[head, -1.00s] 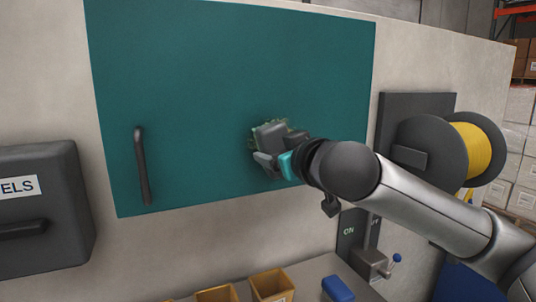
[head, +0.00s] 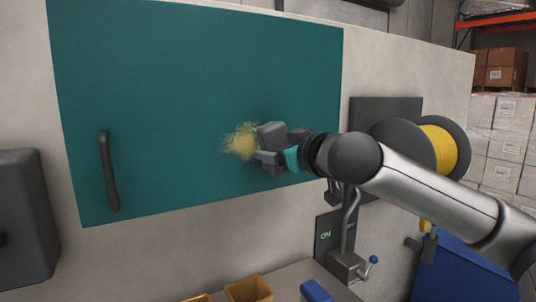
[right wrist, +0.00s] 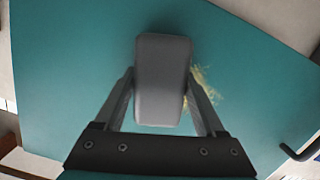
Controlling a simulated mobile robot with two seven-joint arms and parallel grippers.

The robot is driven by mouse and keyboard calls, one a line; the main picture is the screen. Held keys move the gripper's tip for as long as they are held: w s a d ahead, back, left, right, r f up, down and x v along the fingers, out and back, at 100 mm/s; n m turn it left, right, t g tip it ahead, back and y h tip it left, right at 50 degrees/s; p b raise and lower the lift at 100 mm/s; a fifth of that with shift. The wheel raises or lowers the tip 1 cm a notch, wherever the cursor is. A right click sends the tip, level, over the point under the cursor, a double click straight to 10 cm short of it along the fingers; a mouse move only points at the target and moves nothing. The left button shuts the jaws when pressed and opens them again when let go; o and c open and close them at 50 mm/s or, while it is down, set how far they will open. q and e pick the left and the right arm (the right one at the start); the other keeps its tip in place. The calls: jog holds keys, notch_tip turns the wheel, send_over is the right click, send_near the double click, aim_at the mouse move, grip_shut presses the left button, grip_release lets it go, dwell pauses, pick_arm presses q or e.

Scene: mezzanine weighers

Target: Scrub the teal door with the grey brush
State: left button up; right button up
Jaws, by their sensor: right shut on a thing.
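The teal door (head: 190,90) is a flat panel on the pale wall, with a dark bar handle (head: 109,172) at its lower left. A yellowish smudge (head: 242,141) marks its lower middle. My right gripper (head: 270,156) is shut on the grey brush (head: 272,137), just right of the smudge. The right wrist view shows the brush (right wrist: 162,80) between both fingers, with part of the smudge (right wrist: 207,88) beside it. The brush is at or close to the door; its contact side is hidden. My left gripper is not in view.
Below stand yellow bins (head: 248,289) and a blue item (head: 316,291). A dark box (head: 25,215) hangs at the left.

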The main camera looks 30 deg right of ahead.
jog(key=shift+d, duration=0.9)
jog(key=shift+a+r, duration=0.1)
jog(key=shift+a, duration=0.5)
jog(key=shift+a+p, duration=0.8)
jog(key=shift+a, duration=0.65)
jog(key=shift+w+a+p, duration=0.15)
jog(key=shift+a+p, duration=0.75)
jog(key=shift+a, duration=0.6)
jog(key=shift+w+a+p, duration=0.1)
jog(key=shift+a+p, duration=1)
jog(key=shift+a, duration=1.4)
jog(key=shift+d+r+p, duration=0.1)
jog(key=shift+r+p, duration=1.15)
jog(key=shift+p, duration=0.05)
jog(key=shift+d+f, duration=0.15)
jog(key=shift+d, duration=0.35)
jog(key=shift+d+b, duration=0.5)
jog(key=shift+d, duration=1.1)
